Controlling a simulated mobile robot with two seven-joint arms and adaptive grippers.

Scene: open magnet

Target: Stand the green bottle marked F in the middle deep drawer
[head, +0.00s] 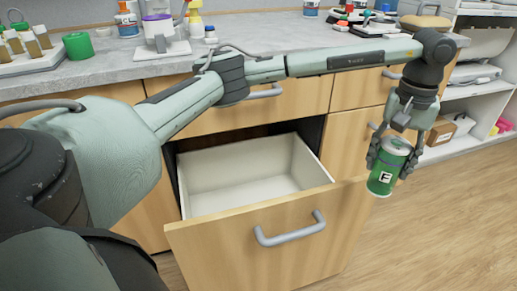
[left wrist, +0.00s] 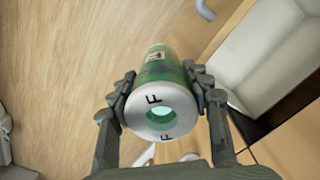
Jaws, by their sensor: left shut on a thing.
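The green bottle marked F (head: 387,168) is upright between the fingers of my left gripper (head: 391,158), in the air to the right of the open drawer. In the left wrist view the bottle (left wrist: 161,102) shows its pale top with F marks, and the left gripper (left wrist: 161,105) is shut on its sides. The middle deep drawer (head: 272,232) is pulled out; its white inside looks empty from here. The drawer also shows at the right of the left wrist view (left wrist: 265,60). My right gripper is not in view.
My left arm stretches over the drawer. Open shelves (head: 470,125) stand at the right. The wooden floor in front of them is clear.

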